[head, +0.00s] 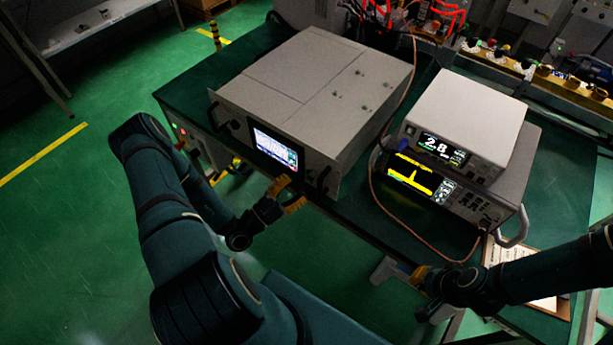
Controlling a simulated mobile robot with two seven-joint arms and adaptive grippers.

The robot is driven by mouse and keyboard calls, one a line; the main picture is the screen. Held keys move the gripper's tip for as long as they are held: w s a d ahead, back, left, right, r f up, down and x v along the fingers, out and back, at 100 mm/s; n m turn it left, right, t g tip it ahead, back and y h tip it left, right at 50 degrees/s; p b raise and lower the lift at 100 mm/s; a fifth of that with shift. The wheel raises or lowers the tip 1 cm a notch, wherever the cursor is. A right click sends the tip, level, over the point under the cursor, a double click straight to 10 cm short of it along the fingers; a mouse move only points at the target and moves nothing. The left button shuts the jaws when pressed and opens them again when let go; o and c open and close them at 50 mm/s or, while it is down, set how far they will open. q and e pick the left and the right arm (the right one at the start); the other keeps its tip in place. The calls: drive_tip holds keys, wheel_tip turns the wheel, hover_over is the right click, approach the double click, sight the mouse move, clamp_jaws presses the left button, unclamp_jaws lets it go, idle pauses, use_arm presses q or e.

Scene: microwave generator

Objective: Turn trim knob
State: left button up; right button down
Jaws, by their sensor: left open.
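The microwave generator (310,85) is a large grey box with a lit screen (275,149) and black handles on its front panel. I cannot make out a trim knob; the panel's lower right part is partly behind my gripper. My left gripper (289,194) is open, with yellow fingertips just in front of the panel below the screen's right end. Nothing shows between its fingers, and I cannot tell whether it touches the panel. My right gripper (416,277) is low in front of the bench edge, small and dark; its opening is unclear.
A white meter (465,115) reading about 2.8 stands on a grey analyzer (460,185) with a yellow trace, right of the generator. Papers (515,262) lie at right. Green bench top (560,190) is bare beyond the analyzer.

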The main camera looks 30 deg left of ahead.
sight(307, 178)
use_arm(q)
drive_tip(key=shift+x, duration=2.25)
clamp_jaws()
